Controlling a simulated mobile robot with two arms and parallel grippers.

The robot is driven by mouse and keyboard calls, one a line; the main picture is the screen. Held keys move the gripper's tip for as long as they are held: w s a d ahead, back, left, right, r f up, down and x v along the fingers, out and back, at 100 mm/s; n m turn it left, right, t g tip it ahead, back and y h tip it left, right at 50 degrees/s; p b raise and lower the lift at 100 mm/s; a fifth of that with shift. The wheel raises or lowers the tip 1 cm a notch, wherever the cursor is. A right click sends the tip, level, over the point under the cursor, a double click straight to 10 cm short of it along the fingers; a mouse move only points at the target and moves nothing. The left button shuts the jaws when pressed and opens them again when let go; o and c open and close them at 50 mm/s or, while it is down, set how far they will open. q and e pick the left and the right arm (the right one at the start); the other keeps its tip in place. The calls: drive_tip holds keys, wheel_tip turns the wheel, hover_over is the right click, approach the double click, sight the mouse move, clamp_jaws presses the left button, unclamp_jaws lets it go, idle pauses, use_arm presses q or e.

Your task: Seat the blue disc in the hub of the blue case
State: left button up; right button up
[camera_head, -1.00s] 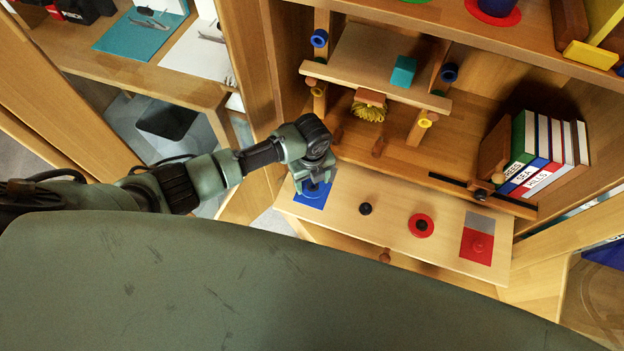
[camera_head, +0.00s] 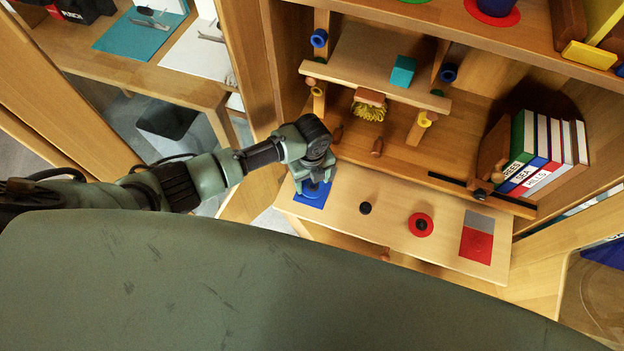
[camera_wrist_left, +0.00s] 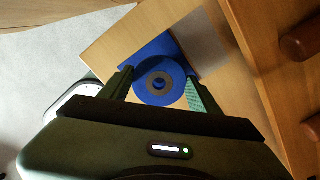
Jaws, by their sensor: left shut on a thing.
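My left gripper (camera_head: 316,181) points down at the left end of the wooden ledge. In the left wrist view its fingers (camera_wrist_left: 158,80) are on both sides of the blue disc (camera_wrist_left: 147,97), shut on it. The disc has a grey ring and a dark centre. It also shows under the gripper in the head view (camera_head: 312,191), partly hidden. Beneath it is a blue square (camera_head: 318,202) on the ledge; I cannot tell whether they touch. I cannot tell which thing is the blue case. My right gripper is not in view.
The ledge (camera_head: 390,222) also carries a small black disc (camera_head: 365,208), a red ring (camera_head: 428,226) with a dark centre, and a red and grey patch (camera_head: 476,246). Behind are a raised plank (camera_head: 370,66) with a teal cube (camera_head: 403,71) and a row of books (camera_head: 545,150).

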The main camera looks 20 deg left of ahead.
use_arm(q)
drive_tip(key=shift+f+b, duration=0.3)
drive_tip(key=shift+f, duration=0.25)
drive_tip(key=shift+p, duration=0.4)
idle(0.8)
drive_tip(key=shift+f, duration=0.25)
drive_tip(key=o, duration=1.4)
drive_tip(key=shift+r, duration=0.1)
wheel_tip(320, 180, up, 8)
drive_tip(key=p, duration=0.7)
drive_tip(key=shift+p, duration=0.3)
